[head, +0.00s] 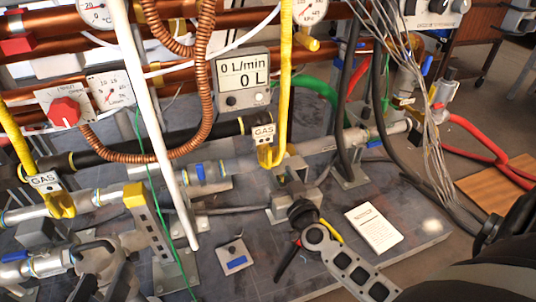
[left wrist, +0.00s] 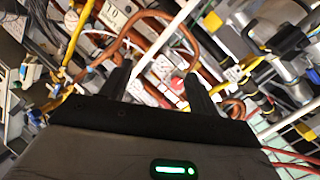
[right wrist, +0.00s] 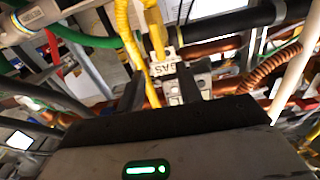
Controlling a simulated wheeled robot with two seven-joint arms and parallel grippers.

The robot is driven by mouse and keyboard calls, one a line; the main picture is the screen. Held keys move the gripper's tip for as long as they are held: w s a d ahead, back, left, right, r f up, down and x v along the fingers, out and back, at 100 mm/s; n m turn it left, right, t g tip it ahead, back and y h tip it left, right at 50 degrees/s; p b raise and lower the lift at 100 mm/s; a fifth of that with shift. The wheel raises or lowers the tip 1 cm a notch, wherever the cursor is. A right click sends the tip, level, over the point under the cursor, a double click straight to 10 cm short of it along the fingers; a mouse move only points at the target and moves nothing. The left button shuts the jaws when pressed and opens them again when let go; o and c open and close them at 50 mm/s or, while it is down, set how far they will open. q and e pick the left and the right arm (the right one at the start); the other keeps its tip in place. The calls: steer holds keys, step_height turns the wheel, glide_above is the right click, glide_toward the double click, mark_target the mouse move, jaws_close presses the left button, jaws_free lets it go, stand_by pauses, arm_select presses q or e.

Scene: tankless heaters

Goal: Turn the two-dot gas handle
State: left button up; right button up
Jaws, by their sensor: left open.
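One yellow gas handle (head: 270,158) hangs below a white GAS tag (head: 264,134) near the middle of the head view. Another yellow gas handle (head: 61,206) hangs by a GAS tag (head: 45,181) at the left. The dots on the tags are too small to tell apart. In the right wrist view, my right gripper (right wrist: 159,90) is open, with its fingers toward a GAS tag (right wrist: 164,70) and yellow parts; contact cannot be told. My left gripper (left wrist: 160,85) is open and empty, with a red knob (left wrist: 177,85) and pipes beyond it. Neither gripper shows clearly in the head view.
A white pipe (head: 150,110) slants across the panel. A flow meter (head: 243,82), copper coils (head: 205,100) and a green hose (head: 315,87) crowd the back. Grey cables (head: 430,150) hang at the right. A white card (head: 373,229) lies on the base plate.

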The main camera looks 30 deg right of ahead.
mark_target(270, 155)
steer(key=x, duration=0.4)
steer(key=shift+w+b, duration=0.1)
steer(key=shift+b, duration=0.3)
steer(key=b+x, duration=0.1)
steer(key=x, duration=0.3)
steer(key=shift+f, duration=0.1)
arm_select(q)
steer(key=shift+w+a+r+m+t+h, duration=0.1)
steer(key=shift+w+r+m+t+h, duration=0.1)
steer(key=shift+w+r+m+t, duration=0.3)
steer(key=shift+w+a+r+m+t+h, duration=0.1)
steer(key=shift+w+r+m+t+h, duration=0.2)
steer(key=shift+r+t, duration=0.45)
arm_select(e)
steer(key=shift+w+d, duration=0.1)
steer(key=shift+w, duration=0.55)
arm_select(q)
steer(key=shift+r, duration=0.15)
arm_select(e)
jaws_close()
